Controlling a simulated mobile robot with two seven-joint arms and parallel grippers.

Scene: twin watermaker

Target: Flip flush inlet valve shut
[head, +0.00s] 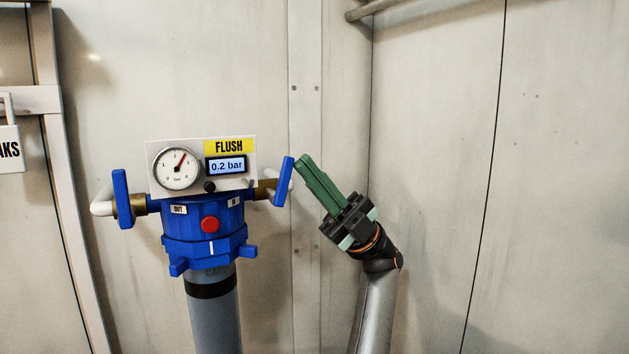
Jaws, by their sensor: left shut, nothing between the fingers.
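The blue flush filter head (205,222) stands on a grey pipe under a FLUSH panel (229,146). A blue lever handle (284,180) sits on its right port, upright with its top leaning right; the small label near this port is too small to read surely. A second blue handle (122,198) stands upright on the left port, by the OUT label (178,210). My left gripper (301,162) is shut and empty, its green fingers pointing up-left, tips just right of the right handle's top. I cannot tell whether they touch. My right gripper is out of view.
The panel carries a round gauge (177,168) and a display (227,166) reading 0.2 bar. A red button (210,225) is on the blue head. A metal frame (57,150) stands at the left. Pale wall panels lie behind; the right side is clear.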

